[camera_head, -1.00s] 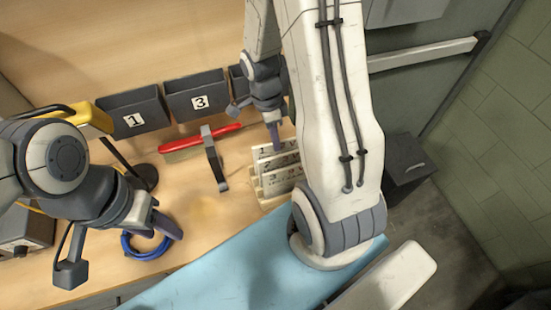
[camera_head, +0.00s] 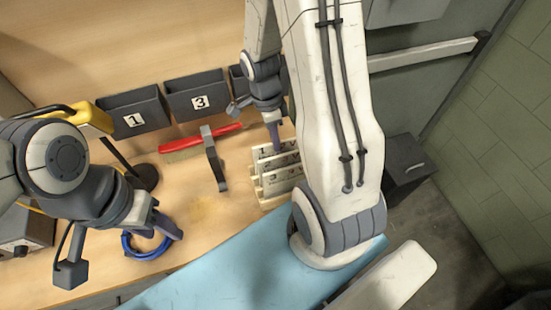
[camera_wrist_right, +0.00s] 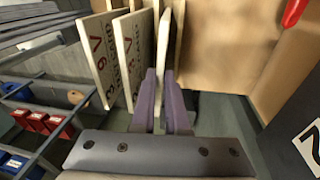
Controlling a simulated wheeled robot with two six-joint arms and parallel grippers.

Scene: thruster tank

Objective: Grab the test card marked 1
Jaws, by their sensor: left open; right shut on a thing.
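The test card marked 1 (camera_head: 262,151) is the rearmost of the cards standing in a wooden rack (camera_head: 257,186) on the bench. My right gripper (camera_head: 276,143) reaches down at the rear card from behind my right arm. In the right wrist view its purple fingers (camera_wrist_right: 163,90) are shut on a thin card seen edge-on (camera_wrist_right: 163,45). That card's face is hidden, but its place fits card 1. Two more cards (camera_wrist_right: 100,55) stand beside it with their print visible.
Dark bins marked 1 (camera_head: 135,113) and 3 (camera_head: 197,95) line the back of the bench. A blue mat (camera_head: 230,270) covers the front edge.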

